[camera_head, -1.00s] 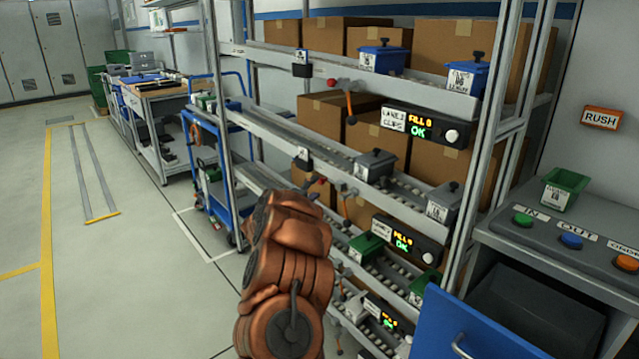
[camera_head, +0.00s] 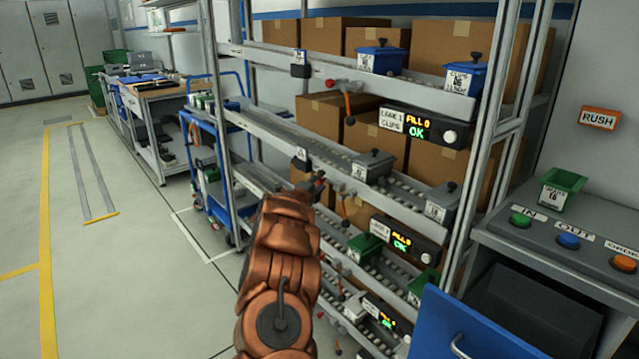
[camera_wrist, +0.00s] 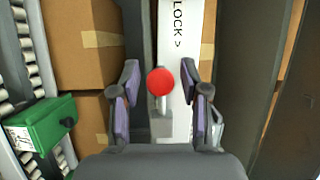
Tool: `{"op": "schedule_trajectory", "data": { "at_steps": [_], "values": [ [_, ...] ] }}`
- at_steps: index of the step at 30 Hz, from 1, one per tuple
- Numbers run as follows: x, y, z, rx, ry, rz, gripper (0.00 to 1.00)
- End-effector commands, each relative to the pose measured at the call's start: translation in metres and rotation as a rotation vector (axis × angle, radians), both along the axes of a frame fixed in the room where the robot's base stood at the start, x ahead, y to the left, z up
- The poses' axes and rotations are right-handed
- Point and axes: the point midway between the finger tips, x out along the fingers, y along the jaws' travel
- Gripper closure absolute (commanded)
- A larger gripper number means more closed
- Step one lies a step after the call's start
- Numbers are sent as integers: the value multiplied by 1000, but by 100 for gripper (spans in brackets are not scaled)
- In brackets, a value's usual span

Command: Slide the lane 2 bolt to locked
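In the wrist view a bolt with a red ball knob (camera_wrist: 160,81) on a grey stem lies between the two fingers of my gripper (camera_wrist: 161,98). The fingers are open, with a gap on both sides of the knob. Beside the knob is a white label (camera_wrist: 180,45) that reads "LOCK >". In the head view my gripper (camera_head: 318,184) is small and dark at the rack's middle level, and my arm hides part of the rack there. I cannot tell the bolt's position along its slide.
The rack holds grey bins (camera_head: 372,166), a green bin (camera_head: 365,247), blue bins (camera_head: 382,58) and cardboard boxes (camera_head: 445,45). Display units (camera_head: 405,238) sit on its rails. A grey console (camera_head: 560,245) with coloured buttons stands at the right. The floor (camera_head: 120,270) at left is clear.

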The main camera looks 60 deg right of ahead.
Motion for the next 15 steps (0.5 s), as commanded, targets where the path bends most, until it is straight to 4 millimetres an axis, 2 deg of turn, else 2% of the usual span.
{"op": "schedule_trajectory", "data": {
  "at_steps": [1,11,15],
  "values": [
    [0,0,0,0,0,0,63],
    [0,0,0,0,0,0,98],
    [0,0,0,0,0,0,100]
  ]
}}
